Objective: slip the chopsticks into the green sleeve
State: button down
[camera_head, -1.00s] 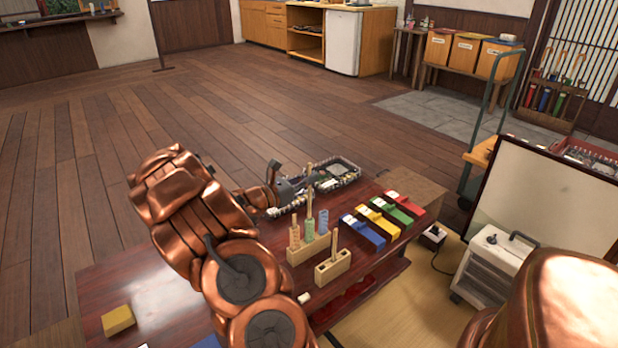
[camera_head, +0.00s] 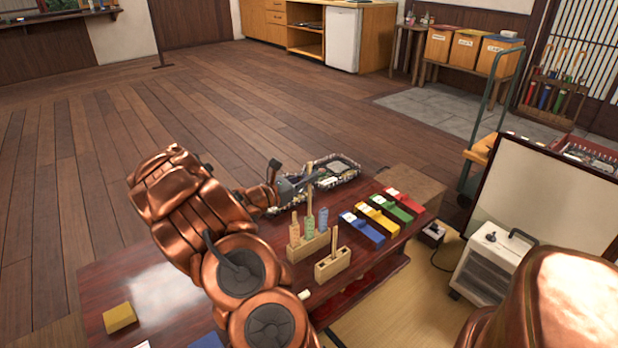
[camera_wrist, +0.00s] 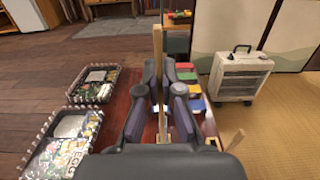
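My gripper (camera_head: 304,181) is at the far side of the tabletop, with its fingers around upright pale wooden chopsticks (camera_head: 309,171). In the wrist view the chopsticks (camera_wrist: 157,65) stand between the dark fingers (camera_wrist: 160,92), which appear closed on them. The green sleeve (camera_head: 309,228) stands upright in a wooden rack (camera_head: 303,249), between an orange sleeve (camera_head: 294,228) and a blue sleeve (camera_head: 321,220). The chopsticks line up above the green sleeve in the head view. I cannot tell whether their lower ends are inside it.
A wooden block (camera_head: 332,265) with another upright stick (camera_head: 334,240) stands in front of the rack. Blue, yellow, green and red boxes (camera_head: 398,208) lie to the right. Packed trays (camera_head: 344,170) lie behind. A yellow block (camera_head: 119,318) lies at the near left.

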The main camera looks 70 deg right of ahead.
jog(key=shift+f+b, duration=0.85)
jog(key=shift+f, duration=2.75)
dwell(1.3)
jog(key=c, duration=0.8)
grip_release()
jog(key=shift+o, duration=0.2)
dwell(0.5)
jog(key=v, duration=1.2)
